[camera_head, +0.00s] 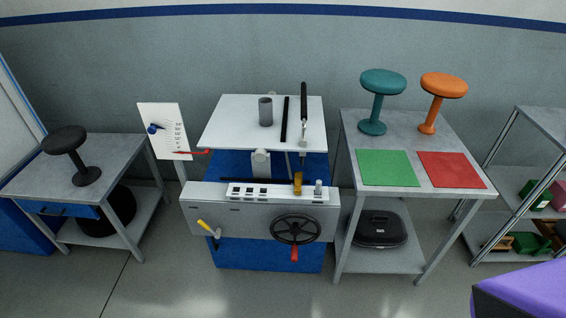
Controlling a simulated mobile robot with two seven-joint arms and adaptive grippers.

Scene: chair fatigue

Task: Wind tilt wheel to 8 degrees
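The tilt wheel is a black spoked handwheel (296,229) on the front of a grey machine panel (250,223), with a red handle (294,253) hanging at its bottom. Above the panel is a white platform (235,130) on a light post (261,162). To its left stands a white scale board (168,120) with small marks, a blue part (153,128) and a red pointer (190,152) reaching toward the platform. The marks are too small to read, so I cannot tell the angle. Neither of my grippers shows in the head view.
On the platform are a grey cylinder (265,111), a black bar (284,119) and a black-handled tool (304,112). A yellow-handled lever (209,228) is left of the wheel. A right table (408,145) holds two stools; a left table (115,160) holds one. A purple shape (530,291) fills the lower right.

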